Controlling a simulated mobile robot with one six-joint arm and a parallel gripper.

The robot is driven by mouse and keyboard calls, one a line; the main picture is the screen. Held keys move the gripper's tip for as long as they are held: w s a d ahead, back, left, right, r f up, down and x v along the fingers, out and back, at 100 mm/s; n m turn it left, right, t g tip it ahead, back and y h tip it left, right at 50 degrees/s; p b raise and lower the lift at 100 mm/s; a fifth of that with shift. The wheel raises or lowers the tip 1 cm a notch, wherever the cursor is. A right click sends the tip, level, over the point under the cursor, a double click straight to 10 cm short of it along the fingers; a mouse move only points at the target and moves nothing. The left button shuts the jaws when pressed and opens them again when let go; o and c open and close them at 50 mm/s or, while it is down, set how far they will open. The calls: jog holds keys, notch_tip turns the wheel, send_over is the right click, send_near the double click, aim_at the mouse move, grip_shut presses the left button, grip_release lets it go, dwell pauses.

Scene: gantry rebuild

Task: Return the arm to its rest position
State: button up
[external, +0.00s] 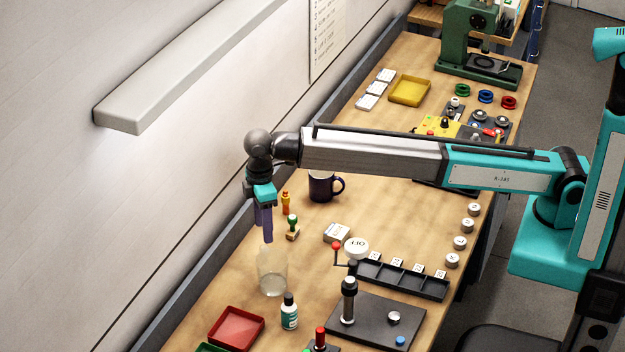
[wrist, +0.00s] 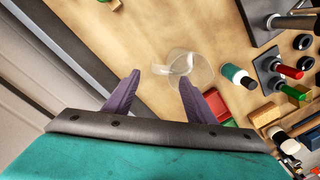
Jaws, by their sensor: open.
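My arm reaches left across the workbench in the external view, with the teal and grey links stretched out nearly level. In the wrist view my gripper (wrist: 158,92) shows two purple fingers spread apart. The beaker (wrist: 184,66) shows beyond and partly behind the right finger. Nothing is held between the fingers.
A bottle (external: 289,312) and red tray (external: 237,328) are in front. The wall and shelf (external: 180,75) border the left.

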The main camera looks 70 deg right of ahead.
aim_at(265, 246)
jog(key=f+b, duration=0.2)
jog(key=f, duration=0.2)
jog(key=f+b, duration=0.2)
jog(key=f, duration=0.2)
jog(key=shift+s+a+f+b, duration=0.15)
jog(key=shift+s+b, duration=0.05)
jog(key=shift+b, duration=0.1)
jog(key=shift+w+r, duration=0.1)
jog(key=shift+r, duration=0.5)
jog(key=shift+r+b, duration=0.9)
jog(key=shift+r, duration=1.65)
